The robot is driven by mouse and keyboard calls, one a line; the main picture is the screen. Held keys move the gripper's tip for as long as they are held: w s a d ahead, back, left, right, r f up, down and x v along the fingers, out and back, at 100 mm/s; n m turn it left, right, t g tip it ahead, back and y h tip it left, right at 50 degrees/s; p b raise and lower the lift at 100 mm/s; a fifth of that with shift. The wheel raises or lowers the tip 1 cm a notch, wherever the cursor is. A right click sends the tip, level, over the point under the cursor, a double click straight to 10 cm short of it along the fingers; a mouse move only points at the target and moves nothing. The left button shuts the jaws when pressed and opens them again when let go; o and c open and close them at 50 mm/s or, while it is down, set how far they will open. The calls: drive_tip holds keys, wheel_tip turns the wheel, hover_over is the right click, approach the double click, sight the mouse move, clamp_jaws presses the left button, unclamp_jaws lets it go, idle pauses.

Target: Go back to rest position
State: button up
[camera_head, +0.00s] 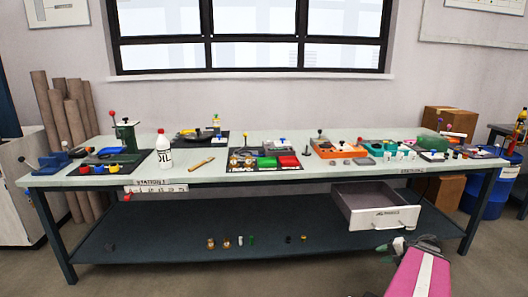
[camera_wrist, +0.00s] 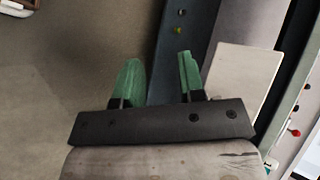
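My gripper (camera_head: 393,248) shows in the head view at the lower right, in front of the workbench and below the height of its top. My arm reaches up to it from the bottom edge.
A long workbench (camera_head: 225,191) carries trays, coloured bins, tools and a white oil bottle (camera_head: 164,154). An open drawer (camera_head: 382,218) juts out under its right half, close behind my gripper. Small parts lie on the lower shelf (camera_head: 165,252). A blue barrel (camera_head: 492,195) stands at right.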

drive_tip(key=a+n+g+h, duration=0.6)
drive_tip(key=a+n+h, duration=0.2)
drive_tip(key=a, duration=2.2)
drive_tip(key=shift+s+f+n+h, duration=0.25)
drive_tip(key=shift+n+h, duration=0.05)
drive_tip(key=shift+n, duration=0.2)
